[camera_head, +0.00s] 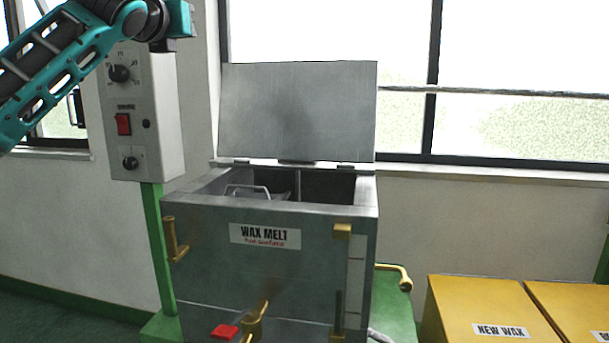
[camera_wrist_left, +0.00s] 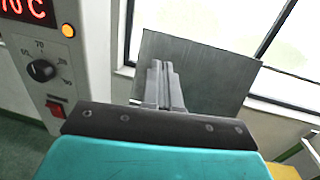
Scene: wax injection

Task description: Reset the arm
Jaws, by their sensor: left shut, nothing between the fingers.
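My left arm comes in from the upper left in the head view, a teal and black link raised in front of the control box. Its fingers are outside the head view. In the left wrist view my left gripper (camera_wrist_left: 162,82) is shut and empty, its fingers together in front of the raised grey lid (camera_wrist_left: 205,75). My right arm and gripper are in neither view. The wax melt tank (camera_head: 270,255) stands in the middle of the head view with its lid (camera_head: 297,112) open upright. A wire handle (camera_head: 248,188) shows inside the tank.
The control box (camera_head: 150,120) with dials and a red switch stands on a green post left of the tank. Brass handles and a valve (camera_head: 253,322) stick out from the tank front. Yellow new wax boxes (camera_head: 475,300) sit at lower right. Windows are behind.

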